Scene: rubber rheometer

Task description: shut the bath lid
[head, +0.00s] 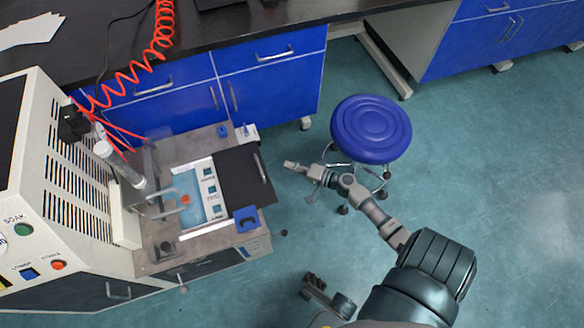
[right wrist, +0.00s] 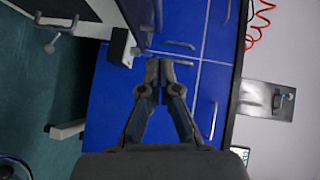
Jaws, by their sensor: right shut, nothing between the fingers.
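The bath (head: 187,200) is set in the top of the beige machine, with pale blue water and a white labelled strip along its right side. The bath lid (head: 240,180) is a flat dark panel to the right of that strip, leaving the water uncovered. A light bar handle (head: 261,168) stands near the lid's right edge. My right gripper (head: 290,165) is shut and empty, a little to the right of the handle and apart from it in the picture. In the right wrist view its fingertips (right wrist: 160,66) are together in front of blue cabinets.
A round blue stool (head: 371,127) stands close behind my right gripper. Blue cabinets (head: 270,95) under a black bench line the back. A blue bracket (head: 246,218) sits at the machine's front right corner. A red coiled hose (head: 150,50) hangs at the back left. Floor is clear at right.

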